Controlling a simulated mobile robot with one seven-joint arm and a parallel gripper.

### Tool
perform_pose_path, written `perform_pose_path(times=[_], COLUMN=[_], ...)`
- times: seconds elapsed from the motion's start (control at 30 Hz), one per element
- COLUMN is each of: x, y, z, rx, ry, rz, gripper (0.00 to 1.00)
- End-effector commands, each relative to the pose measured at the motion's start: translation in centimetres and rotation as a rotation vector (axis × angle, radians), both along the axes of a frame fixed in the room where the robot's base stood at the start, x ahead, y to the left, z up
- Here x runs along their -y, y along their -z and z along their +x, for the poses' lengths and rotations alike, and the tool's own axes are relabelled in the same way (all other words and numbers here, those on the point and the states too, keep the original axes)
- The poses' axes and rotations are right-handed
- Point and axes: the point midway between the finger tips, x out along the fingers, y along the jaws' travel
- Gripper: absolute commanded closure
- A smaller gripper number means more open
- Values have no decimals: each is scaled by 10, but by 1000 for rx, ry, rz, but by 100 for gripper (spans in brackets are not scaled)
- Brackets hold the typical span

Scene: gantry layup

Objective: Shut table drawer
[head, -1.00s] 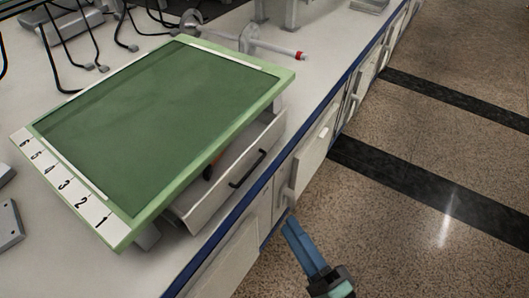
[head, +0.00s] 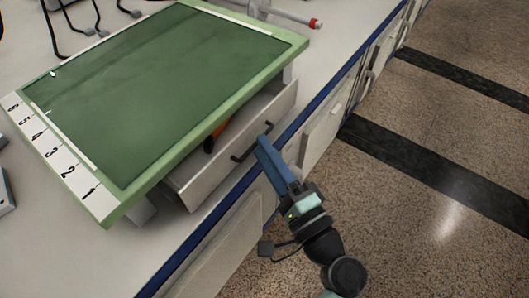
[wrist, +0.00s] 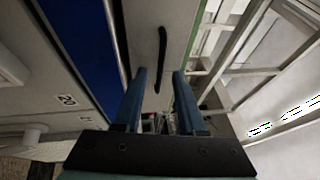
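The table drawer (head: 225,165) is a light grey box that stands pulled out from under the green-topped table (head: 150,90). Its front carries a black bar handle (head: 252,142), and the front and handle (wrist: 161,50) also show in the wrist view. An orange and black object (head: 218,131) lies inside, partly hidden by the tabletop. My gripper (head: 263,142) has blue fingers and is in front of the drawer, close to the handle's right end in the head view.
The table stands on a white bench (head: 330,45) with a blue edge (head: 335,85). Cabinet doors (head: 325,130) line the bench side below. A rod with a red end (head: 316,23) lies behind the table. The speckled floor (head: 440,130) on the right is clear.

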Motion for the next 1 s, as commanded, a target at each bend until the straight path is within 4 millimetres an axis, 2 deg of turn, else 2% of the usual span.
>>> perform_pose_path(times=[0.37, 0.5, 0.6, 1.0], x=[-4, -4, -3, -3], y=[-1, -1, -1, -1], z=[5, 5, 5, 5], rx=[-1, -1, -1, -1], ry=[0, -1, 0, 0], rz=[0, -1, 0, 0], gripper=[60, 85, 100, 100])
